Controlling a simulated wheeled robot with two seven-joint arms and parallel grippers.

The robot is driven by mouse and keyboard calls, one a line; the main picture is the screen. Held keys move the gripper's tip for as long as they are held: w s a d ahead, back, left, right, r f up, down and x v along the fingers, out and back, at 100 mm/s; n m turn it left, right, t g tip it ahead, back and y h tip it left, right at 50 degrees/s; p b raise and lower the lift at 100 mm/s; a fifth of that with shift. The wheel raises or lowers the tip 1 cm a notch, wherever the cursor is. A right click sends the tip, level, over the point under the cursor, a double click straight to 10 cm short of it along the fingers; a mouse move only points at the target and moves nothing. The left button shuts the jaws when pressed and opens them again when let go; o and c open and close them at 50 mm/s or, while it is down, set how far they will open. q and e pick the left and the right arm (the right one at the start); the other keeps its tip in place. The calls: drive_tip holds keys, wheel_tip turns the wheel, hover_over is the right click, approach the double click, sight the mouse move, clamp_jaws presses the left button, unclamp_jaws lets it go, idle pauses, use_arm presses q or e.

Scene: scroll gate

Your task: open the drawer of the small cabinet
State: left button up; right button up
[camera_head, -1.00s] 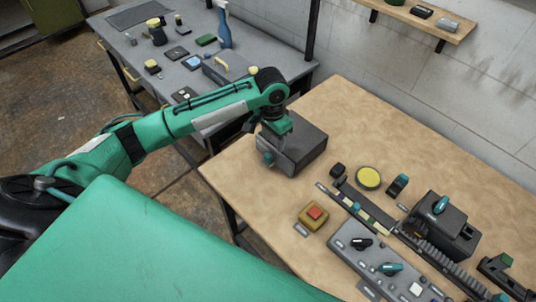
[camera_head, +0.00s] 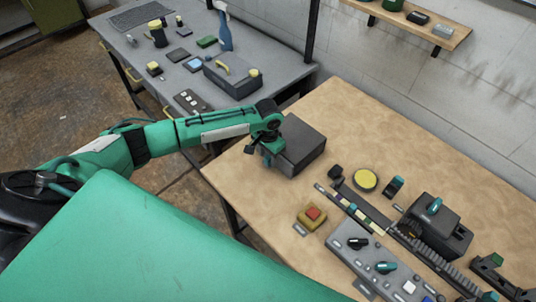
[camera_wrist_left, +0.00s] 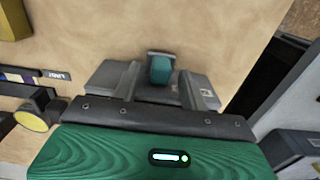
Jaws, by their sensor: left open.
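The small cabinet (camera_head: 306,146) is a dark grey box on the wooden table, near its left edge. My left gripper (camera_head: 266,156) is at the cabinet's left-facing front and hides much of it in the head view. In the left wrist view, a teal knob (camera_wrist_left: 160,68) on the grey cabinet (camera_wrist_left: 104,76) lies between the two open fingers of my left gripper (camera_wrist_left: 157,82). I cannot tell whether either finger touches the knob. How far the drawer sits in the cabinet is not clear. My right gripper is not in view.
A yellow box with a red button (camera_head: 312,215), a yellow disc (camera_head: 364,180) and a grey control panel (camera_head: 372,262) are on the table to the right. A grey bench (camera_head: 275,55) with tools stands behind. The table beyond the cabinet is clear.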

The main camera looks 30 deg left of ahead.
use_arm(q)
drive_tip(key=shift+f, duration=0.75)
clamp_jaws()
drive_tip(key=shift+a, duration=0.1)
